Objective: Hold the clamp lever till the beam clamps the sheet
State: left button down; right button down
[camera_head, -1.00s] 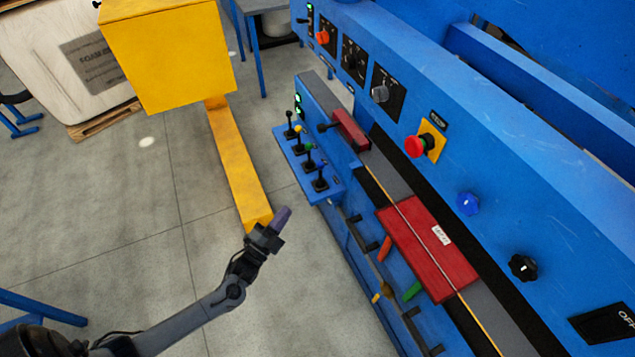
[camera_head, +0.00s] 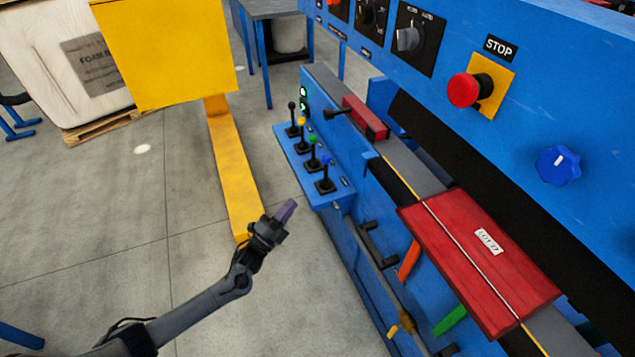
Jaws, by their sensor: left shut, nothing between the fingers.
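A row of small levers with black, yellow, green and blue knobs (camera_head: 312,148) stands on a blue shelf (camera_head: 307,188) at the machine's left end. A separate black-knobbed lever (camera_head: 335,113) sticks out by a small red block (camera_head: 365,117). I cannot tell which one is the clamp lever. A red slab (camera_head: 482,262) with a white label lies along the machine's bed; no separate beam or sheet can be made out for certain. My left gripper (camera_head: 285,212) is shut and empty, below and left of the shelf, apart from every lever. My right gripper is out of view.
A red stop button (camera_head: 465,90) and a blue knob (camera_head: 558,165) sit on the blue panel at the right. Orange and green handles (camera_head: 450,320) stick out below the red slab. A yellow post (camera_head: 232,170) stands left. The grey floor between is clear.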

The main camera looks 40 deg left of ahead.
pick_arm(q)
jog(key=shift+w+f, duration=0.15)
jog(key=shift+w, duration=0.15)
jog(key=b, duration=0.6)
send_near(326, 172)
jog(key=w+r, duration=0.4)
jog(key=r, duration=0.2)
jog(key=shift+b+x, duration=0.35)
jog(key=shift+x, duration=0.55)
jog(key=shift+a+r, duration=0.1)
jog(key=shift+a, duration=0.05)
